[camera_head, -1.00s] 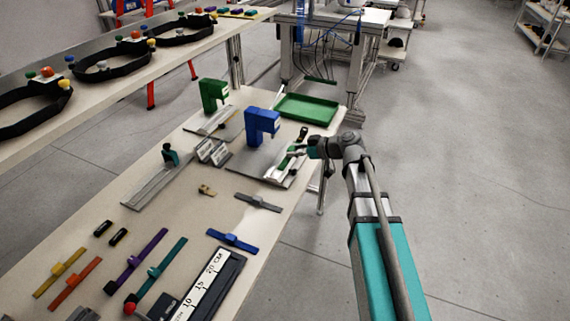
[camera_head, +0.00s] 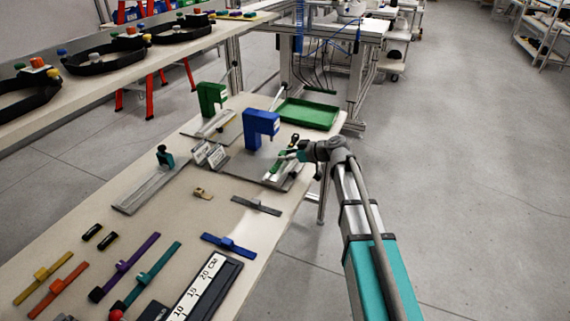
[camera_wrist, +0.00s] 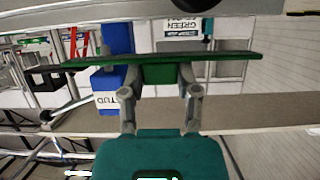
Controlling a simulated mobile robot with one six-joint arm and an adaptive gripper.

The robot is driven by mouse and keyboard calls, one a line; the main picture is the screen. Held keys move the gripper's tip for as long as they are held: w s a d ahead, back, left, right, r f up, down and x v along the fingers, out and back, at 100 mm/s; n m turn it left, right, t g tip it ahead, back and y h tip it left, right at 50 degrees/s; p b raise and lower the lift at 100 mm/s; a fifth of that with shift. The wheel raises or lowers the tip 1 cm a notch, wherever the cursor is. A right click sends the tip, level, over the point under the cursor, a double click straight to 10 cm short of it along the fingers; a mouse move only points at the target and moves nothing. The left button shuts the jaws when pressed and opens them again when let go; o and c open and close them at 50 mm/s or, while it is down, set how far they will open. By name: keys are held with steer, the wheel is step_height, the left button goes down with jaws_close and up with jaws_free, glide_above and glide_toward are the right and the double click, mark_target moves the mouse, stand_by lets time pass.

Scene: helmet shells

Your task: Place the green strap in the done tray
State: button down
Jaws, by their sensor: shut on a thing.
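The green strap (camera_wrist: 225,58) is a long thin green bar with a block at its middle, seen in the wrist view. My gripper (camera_wrist: 160,80) is shut on that middle block, and the strap's two ends stick out to both sides. In the head view my gripper (camera_head: 285,156) is by the base of the blue press, and the strap (camera_head: 275,165) shows only as a small green piece there. I cannot tell whether the strap touches the base plate. The done tray appears to be the empty green tray (camera_head: 307,113) at the table's far end, beyond my gripper.
The blue press (camera_head: 260,127) stands left of my gripper, with a green press (camera_head: 211,98) behind it. A grey strap (camera_head: 256,205), a blue strap (camera_head: 228,246) and several coloured straps lie nearer on the table. A rack with black helmet bands (camera_head: 103,64) stands at left.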

mark_target(286, 165)
steer(key=shift+w+a+f+b, duration=0.1)
steer(key=shift+w+f+b, duration=0.1)
steer(key=shift+f+b, duration=0.25)
steer(key=shift+w+a+f+b, duration=0.1)
steer(key=shift+w+f+b, duration=0.1)
steer(key=shift+f+b, duration=1.2)
steer(key=shift+f, duration=0.15)
steer(key=shift+c, duration=1.7)
jaws_free()
steer(key=shift+s+d, duration=0.1)
steer(key=shift+d, duration=0.05)
steer(key=p+v, duration=0.5)
steer(key=v, duration=0.8)
steer(key=shift+d, duration=0.3)
steer(key=shift+s, duration=0.1)
